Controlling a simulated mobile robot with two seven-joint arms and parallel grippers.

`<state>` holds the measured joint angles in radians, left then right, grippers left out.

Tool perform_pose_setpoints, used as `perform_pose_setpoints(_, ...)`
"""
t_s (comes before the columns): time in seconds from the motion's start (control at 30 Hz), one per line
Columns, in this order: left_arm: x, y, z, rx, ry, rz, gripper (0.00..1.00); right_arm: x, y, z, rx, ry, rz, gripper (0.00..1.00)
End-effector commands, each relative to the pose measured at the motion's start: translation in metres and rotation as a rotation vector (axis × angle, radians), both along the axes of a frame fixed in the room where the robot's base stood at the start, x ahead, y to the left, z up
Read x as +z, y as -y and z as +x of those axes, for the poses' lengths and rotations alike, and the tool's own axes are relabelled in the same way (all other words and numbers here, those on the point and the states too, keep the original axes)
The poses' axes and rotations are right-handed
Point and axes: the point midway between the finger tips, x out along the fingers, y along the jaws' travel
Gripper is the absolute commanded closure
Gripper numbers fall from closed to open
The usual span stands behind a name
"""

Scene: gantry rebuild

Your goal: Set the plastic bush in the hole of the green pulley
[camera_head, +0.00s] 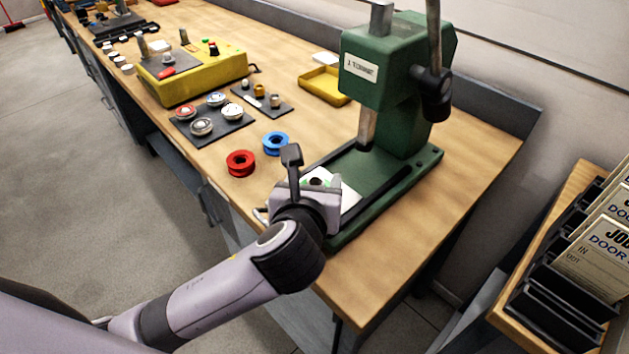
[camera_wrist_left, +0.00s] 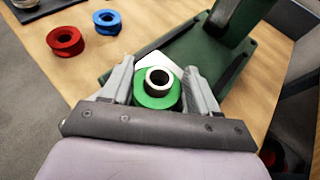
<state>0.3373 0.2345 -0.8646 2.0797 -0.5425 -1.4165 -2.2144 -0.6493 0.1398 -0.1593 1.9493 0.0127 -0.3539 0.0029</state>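The green pulley (camera_wrist_left: 157,98) lies flat on a white sheet (camera_wrist_left: 181,58) at the press base. A pale ring with a dark bore, likely the plastic bush (camera_wrist_left: 149,83), sits at the pulley's middle and seems to stand a little proud. How deep it sits cannot be told. My left gripper (camera_wrist_left: 160,66) is open, its fingers on either side of the pulley, with bare gaps beside the pale ring. In the head view my left gripper (camera_head: 318,187) hides most of the pulley. My right gripper is not in view.
A green arbor press (camera_head: 385,75) stands just beyond, its ram (camera_head: 367,128) above the base. Red (camera_head: 240,163) and blue (camera_head: 276,143) pulleys lie to the left. Farther back are a dark tray (camera_head: 213,132) of round parts, a yellow fixture (camera_head: 205,78) and a yellow tray (camera_head: 325,85).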

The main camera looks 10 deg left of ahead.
Motion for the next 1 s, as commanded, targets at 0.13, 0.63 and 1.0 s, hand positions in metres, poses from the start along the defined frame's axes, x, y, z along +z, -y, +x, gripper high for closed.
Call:
perform_pose_setpoints(0.13,0.000,0.000,0.000,0.000,0.000,0.000,0.41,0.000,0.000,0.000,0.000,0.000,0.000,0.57)
perform_pose_setpoints(0.63,0.019,0.004,-0.046,-0.002,0.000,-0.002,0.41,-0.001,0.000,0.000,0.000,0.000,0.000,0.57)
perform_pose_setpoints(1.0,0.027,0.005,-0.066,0.000,0.000,0.000,0.41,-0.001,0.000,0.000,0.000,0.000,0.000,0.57)
